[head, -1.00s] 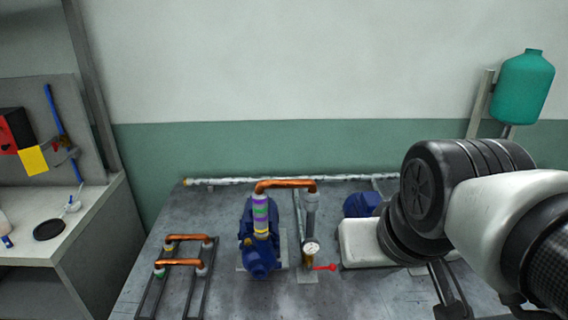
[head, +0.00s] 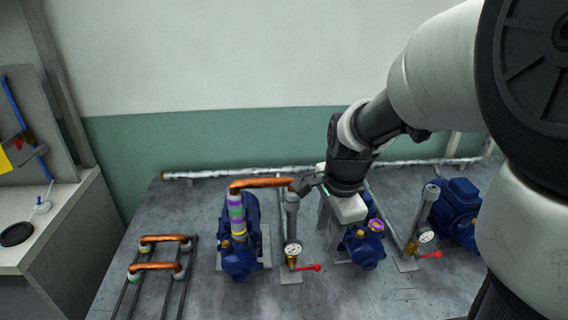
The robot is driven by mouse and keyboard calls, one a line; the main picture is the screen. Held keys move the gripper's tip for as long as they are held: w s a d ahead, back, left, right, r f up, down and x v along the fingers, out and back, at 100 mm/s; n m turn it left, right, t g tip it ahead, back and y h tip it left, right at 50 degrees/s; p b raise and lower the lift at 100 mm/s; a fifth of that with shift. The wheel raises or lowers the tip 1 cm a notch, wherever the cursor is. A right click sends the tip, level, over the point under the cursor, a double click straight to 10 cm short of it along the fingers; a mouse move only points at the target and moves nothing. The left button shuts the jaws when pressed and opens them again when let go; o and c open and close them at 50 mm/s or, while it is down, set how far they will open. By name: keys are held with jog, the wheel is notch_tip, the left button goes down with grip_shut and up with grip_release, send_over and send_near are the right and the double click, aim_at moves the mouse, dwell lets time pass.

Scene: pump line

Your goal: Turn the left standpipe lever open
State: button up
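The left standpipe (head: 292,218) is a grey upright pipe with a round white gauge (head: 292,249) and a brass fitting low on it. Its red lever (head: 310,267) sticks out to the right, roughly level, near the foot. My gripper (head: 312,200) is above and to the right of the lever, near the top of the standpipe, and not on the lever. A dark part of it overlaps the pipe top in the picture; I cannot tell whether they touch. Its fingertips are unclear, so its opening cannot be read.
A blue pump (head: 238,262) with a copper pipe (head: 262,183) stands left of the standpipe. Another blue pump (head: 367,252) stands right. A second standpipe (head: 423,212) with a red lever (head: 430,255) is farther right. Copper pipes on a rack (head: 155,266) lie left. The bench front is fairly clear.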

aim_at(317, 265)
jog(key=w+f+b, duration=0.1)
jog(key=f, duration=0.3)
jog(key=f+b, duration=0.1)
jog(key=f, duration=0.4)
jog(key=w+f+b, duration=0.1)
jog(key=f, duration=0.4)
jog(key=shift+w+a+b, duration=0.25)
jog(key=shift+w+b, duration=0.1)
grip_shut()
